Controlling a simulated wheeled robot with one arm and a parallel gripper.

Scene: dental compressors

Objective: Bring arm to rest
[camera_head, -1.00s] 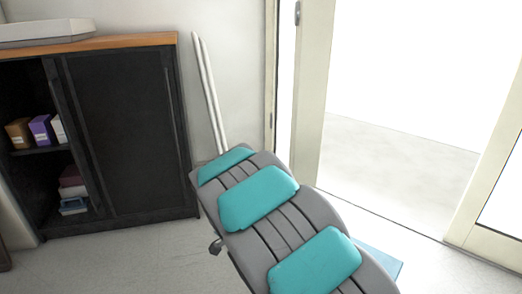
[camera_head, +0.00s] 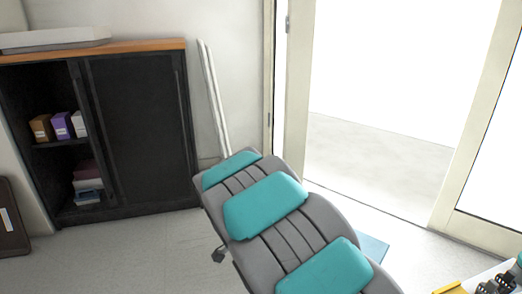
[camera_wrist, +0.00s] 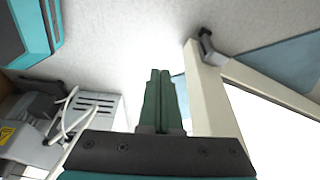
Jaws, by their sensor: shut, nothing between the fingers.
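My gripper (camera_wrist: 160,100) shows in the wrist view, with its two dark green fingers together and nothing between them. It is clear of the things around it in that view. My gripper and arm do not show in the head view.
A grey chair with teal pads (camera_head: 265,204) fills the middle of the head view. A black cabinet (camera_head: 140,130) stands at the left. A doorway (camera_head: 370,165) opens at the right. The wrist view shows a grey machine with white tubes (camera_wrist: 95,105) at the left and a pale post (camera_wrist: 205,95) at the right.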

